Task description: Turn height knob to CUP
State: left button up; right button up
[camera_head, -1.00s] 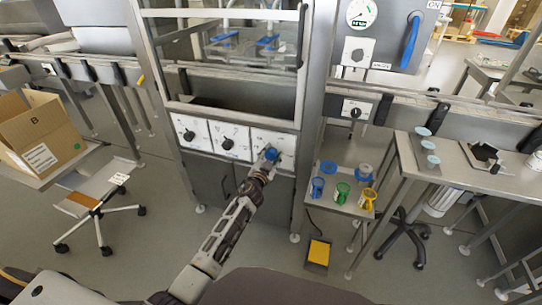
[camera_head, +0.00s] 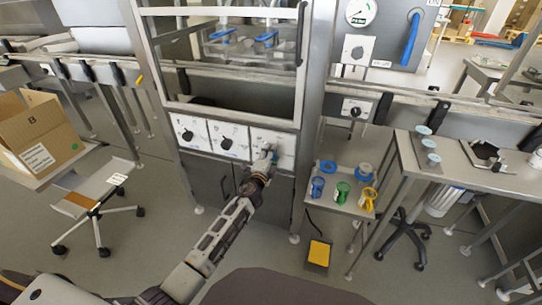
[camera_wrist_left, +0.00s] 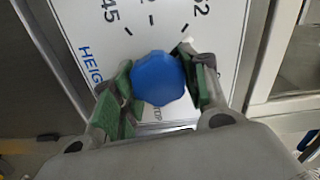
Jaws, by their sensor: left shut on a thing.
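The height knob (camera_wrist_left: 158,78) is blue and many-sided, on a white panel. The wrist view shows part of the word HEIGHT and numbers around it. A small label below the knob is partly covered, and I cannot read it surely. In the head view, the panel (camera_head: 286,145) is the rightmost of three below the machine's window. My left gripper (camera_wrist_left: 158,88) is shut on the knob, with green-padded fingers on both sides of it. The left gripper also shows in the head view (camera_head: 267,158), largely covering the knob. My right gripper is in neither view.
Two dark knobs (camera_head: 187,135) (camera_head: 226,143) sit on panels to the left. A small table (camera_head: 345,205) with blue, green and yellow cups stands to the right. A yellow pedal (camera_head: 319,253) is on the floor. A cardboard box (camera_head: 38,130) is at the left.

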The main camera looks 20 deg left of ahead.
pick_arm(q)
jog(key=m, duration=0.4)
jog(key=shift+f+m, duration=0.15)
jog(key=shift+m, duration=0.25)
jog(key=m, duration=0.2)
jog(key=shift+m, duration=0.3)
jog(key=shift+m+p, duration=0.35)
jog(key=shift+m, duration=0.15)
jog(key=shift+f+m+p, duration=0.2)
jog(key=shift+m+p, duration=0.35)
jog(key=shift+m, duration=1.65)
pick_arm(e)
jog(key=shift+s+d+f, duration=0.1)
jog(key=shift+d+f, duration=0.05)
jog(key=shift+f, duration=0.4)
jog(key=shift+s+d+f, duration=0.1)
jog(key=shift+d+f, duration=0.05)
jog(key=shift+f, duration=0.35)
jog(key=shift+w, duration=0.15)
pick_arm(q)
jog(key=o, duration=1.1)
jog(key=shift+c, duration=0.2)
jog(key=shift+s+a, duration=0.1)
jog(key=shift+s, duration=0.05)
